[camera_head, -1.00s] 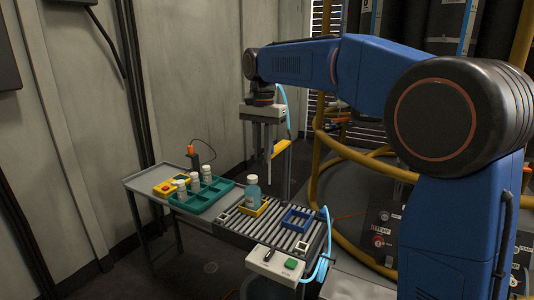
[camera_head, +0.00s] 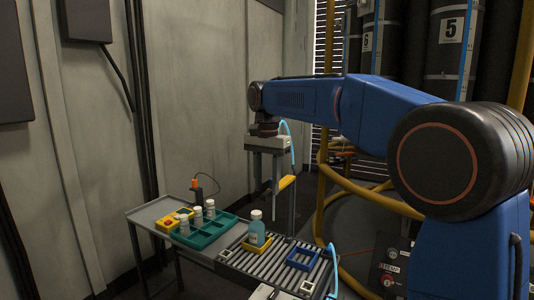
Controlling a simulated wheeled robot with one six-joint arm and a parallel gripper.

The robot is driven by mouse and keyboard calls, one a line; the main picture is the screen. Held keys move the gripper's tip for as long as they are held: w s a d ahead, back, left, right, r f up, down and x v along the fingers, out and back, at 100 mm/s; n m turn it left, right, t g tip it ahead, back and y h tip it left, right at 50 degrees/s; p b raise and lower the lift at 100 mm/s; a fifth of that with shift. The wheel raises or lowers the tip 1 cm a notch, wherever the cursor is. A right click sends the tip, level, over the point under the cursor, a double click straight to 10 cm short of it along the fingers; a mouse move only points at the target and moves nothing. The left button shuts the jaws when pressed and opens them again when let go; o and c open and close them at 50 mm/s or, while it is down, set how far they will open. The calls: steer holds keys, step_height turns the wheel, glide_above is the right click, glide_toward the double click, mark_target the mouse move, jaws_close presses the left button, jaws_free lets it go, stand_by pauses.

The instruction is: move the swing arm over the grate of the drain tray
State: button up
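My gripper (camera_head: 266,178) hangs pointing down in the head view, above and behind the roller table. Its two fingers look apart, with nothing visible between them. A yellow bar (camera_head: 287,183) on a dark upright post, possibly the swing arm, is just right of the fingers. Part of it may be hidden behind my gripper, and I cannot tell whether they touch. No drain tray with a grate can be made out for certain.
A wall stands behind.

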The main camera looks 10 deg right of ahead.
step_height(320, 180, up, 16)
stand_by(0.5)
steer(key=s+d+f+n+t, duration=0.1)
steer(key=s+d+f+n, duration=0.1)
steer(key=s+d+f, duration=0.5)
steer(key=s+d+f+n+t, duration=0.1)
steer(key=s+d+f, duration=0.2)
steer(key=s+d, duration=0.45)
steer(key=s+d+f+n+t, duration=0.1)
steer(key=s+d+f+n, duration=0.1)
steer(key=s+f, duration=0.8)
steer(key=s+d+f+n+t, duration=0.1)
steer(key=s+d+f, duration=0.3)
steer(key=s+f, duration=0.7)
step_height(320, 180, down, 4)
steer(key=shift+s+n+t, duration=0.2)
steer(key=shift+n+t, duration=0.2)
steer(key=shift+n, duration=0.2)
